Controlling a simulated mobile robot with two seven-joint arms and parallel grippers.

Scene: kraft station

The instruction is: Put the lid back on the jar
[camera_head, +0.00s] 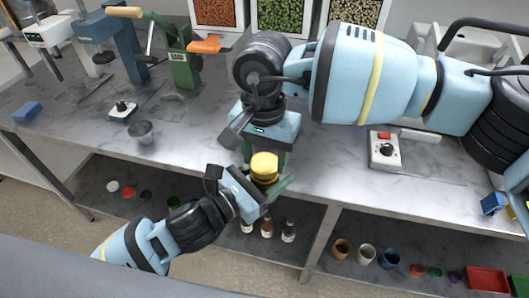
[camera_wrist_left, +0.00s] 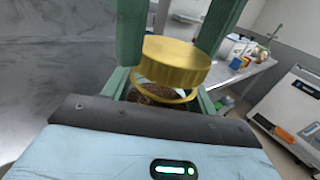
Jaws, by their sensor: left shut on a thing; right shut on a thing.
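The yellow lid (camera_head: 264,165) is between the green fingers of my right gripper (camera_head: 265,154), which is shut on it from above. The jar (camera_head: 262,181), with dark brown contents, is below the lid, in front of the bench edge. My left gripper (camera_head: 260,188) is shut around the jar from the front. In the left wrist view the lid (camera_wrist_left: 175,62) is over the jar's mouth, with the gold rim (camera_wrist_left: 165,94) showing beneath it. A narrow gap shows between lid and rim; whether they touch anywhere is hard to tell.
The grey marbled bench (camera_head: 330,180) lies behind the jar. A small metal cup (camera_head: 141,132) and a control box with a knob (camera_head: 385,150) stand on it. Several bottles (camera_head: 288,231) and cups (camera_head: 366,254) stand on the lower shelf.

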